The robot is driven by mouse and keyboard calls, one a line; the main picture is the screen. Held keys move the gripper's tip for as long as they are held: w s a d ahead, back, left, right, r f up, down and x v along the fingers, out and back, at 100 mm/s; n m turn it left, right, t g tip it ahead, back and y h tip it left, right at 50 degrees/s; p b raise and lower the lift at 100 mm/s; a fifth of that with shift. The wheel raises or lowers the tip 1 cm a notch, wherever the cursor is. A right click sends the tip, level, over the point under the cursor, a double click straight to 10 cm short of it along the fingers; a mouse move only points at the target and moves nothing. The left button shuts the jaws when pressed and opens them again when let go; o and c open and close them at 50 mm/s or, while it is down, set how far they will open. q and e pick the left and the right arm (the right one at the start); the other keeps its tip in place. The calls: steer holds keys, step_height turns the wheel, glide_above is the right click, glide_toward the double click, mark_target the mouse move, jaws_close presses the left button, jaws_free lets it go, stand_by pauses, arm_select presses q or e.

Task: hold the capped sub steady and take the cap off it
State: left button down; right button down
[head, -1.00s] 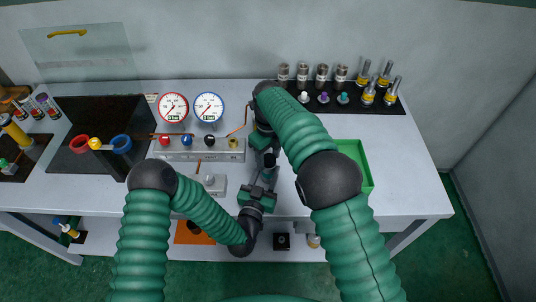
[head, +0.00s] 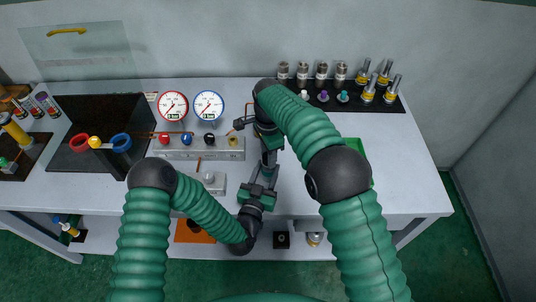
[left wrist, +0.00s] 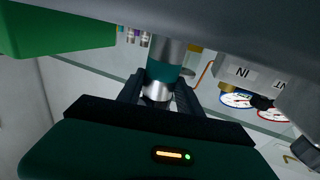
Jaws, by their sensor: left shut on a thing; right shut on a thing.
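The capped sub (left wrist: 165,72) shows in the left wrist view as an upright cylinder with a teal band between grey and silver metal parts. My left gripper (head: 265,178) is shut on the sub; its dark fingers flank the silver part in the left wrist view (left wrist: 158,97). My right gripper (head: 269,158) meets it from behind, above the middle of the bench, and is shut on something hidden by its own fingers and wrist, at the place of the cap. The cap cannot be told apart from the sub.
A manifold (head: 200,150) with coloured knobs and two dial gauges (head: 208,106) stands left of the grippers. A black rack (head: 390,104) with metal subs and small coloured plugs is at the back right. A green tray (head: 358,150) lies partly behind my right arm. Bench surface at right is clear.

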arm_select(q)
steer(key=shift+s+f, duration=0.1)
arm_select(e)
steer(key=n, duration=0.6)
steer(key=shift+n, duration=0.4)
arm_select(q)
steer(key=shift+d, duration=0.1)
arm_select(e)
steer(key=n, duration=0.3)
steer(key=shift+n, duration=0.3)
steer(key=n, duration=0.9)
steer(key=shift+w+d+r+n, duration=0.1)
steer(key=shift+n, duration=0.3)
steer(key=n, duration=0.6)
arm_select(q)
steer(key=shift+d, duration=0.1)
arm_select(e)
steer(key=n, duration=0.9)
steer(key=shift+w+n, duration=0.1)
steer(key=shift+n, duration=0.2)
steer(key=n, duration=0.3)
steer(key=shift+a+r+n, duration=0.1)
steer(key=shift+a+n, duration=0.1)
steer(key=shift+n, duration=0.1)
steer(key=shift+r, duration=0.15)
